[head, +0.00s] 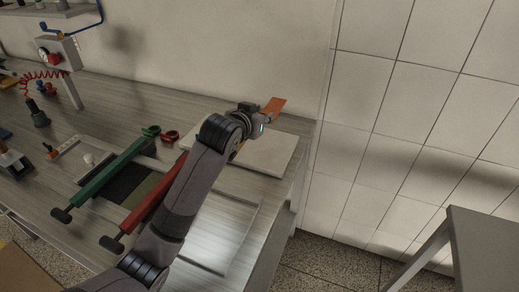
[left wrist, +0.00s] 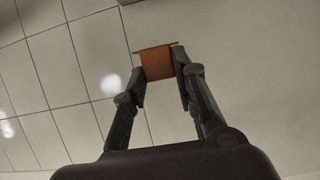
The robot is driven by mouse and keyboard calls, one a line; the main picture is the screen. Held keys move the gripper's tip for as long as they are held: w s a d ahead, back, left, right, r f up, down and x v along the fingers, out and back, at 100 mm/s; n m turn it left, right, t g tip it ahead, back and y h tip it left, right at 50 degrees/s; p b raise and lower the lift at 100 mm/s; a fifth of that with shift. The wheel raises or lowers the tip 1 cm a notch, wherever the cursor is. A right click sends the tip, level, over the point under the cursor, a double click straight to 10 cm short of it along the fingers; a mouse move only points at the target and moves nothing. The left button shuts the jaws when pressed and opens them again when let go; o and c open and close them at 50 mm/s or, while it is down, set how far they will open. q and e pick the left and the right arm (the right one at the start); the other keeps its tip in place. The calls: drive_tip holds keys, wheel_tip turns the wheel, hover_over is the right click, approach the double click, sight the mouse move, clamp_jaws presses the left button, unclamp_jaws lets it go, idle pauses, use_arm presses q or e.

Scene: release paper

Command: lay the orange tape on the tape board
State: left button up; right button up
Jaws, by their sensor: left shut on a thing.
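The orange tape (head: 274,106) is a short flat strip. It also shows in the left wrist view (left wrist: 156,64), between the two fingertips. My left gripper (head: 262,120) is shut on it and holds it near the far right corner of the bench; in the left wrist view my left gripper (left wrist: 160,76) has a finger on each side of the tape. A pale flat board (head: 267,154), which looks like the tape board, lies on the bench below and in front of the gripper. My left forearm hides its left part. My right gripper is not in view.
A green-handled bar (head: 105,178) and a red-handled bar (head: 150,205) lie left of my arm. A grey tray (head: 235,225) lies at the front right of the bench (head: 130,100). A tiled wall (head: 400,120) stands to the right, with a grey stand (head: 485,240) before it.

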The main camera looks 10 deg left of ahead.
use_arm(q)
wheel_tip(320, 180, down, 9)
drive_tip(key=shift+f, duration=2.05)
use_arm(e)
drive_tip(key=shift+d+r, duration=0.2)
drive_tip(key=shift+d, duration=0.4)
use_arm(q)
drive_tip(key=shift+f, duration=0.15)
